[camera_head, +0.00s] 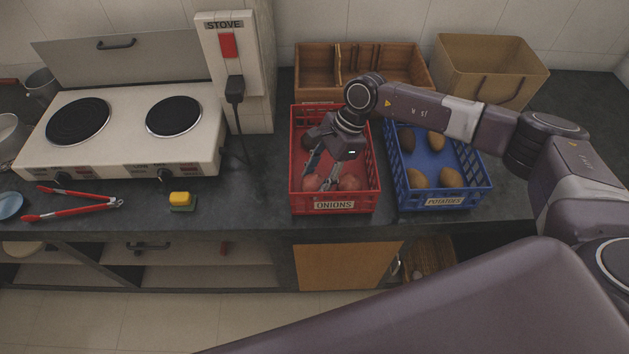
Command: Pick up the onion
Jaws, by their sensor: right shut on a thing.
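The red crate (296,200) labelled ONIONS stands on the counter with several reddish onions inside. My right gripper (321,187) reaches down into this crate from the right, near its front wall. It is shut on an onion (313,182) low in the crate. The fingers and the wrist partly cover that onion and the ones around it, and I cannot tell whether it is lifted off the crate floor. Another onion (349,183) lies to the right of the fingers. My left gripper is not in view.
A blue crate (480,187) of potatoes stands right of the red one, under my right arm. A wooden divided box (318,68) and paper bag (490,62) are behind. The stove (125,115), red-handled tongs (75,203) and sponge (182,201) are left.

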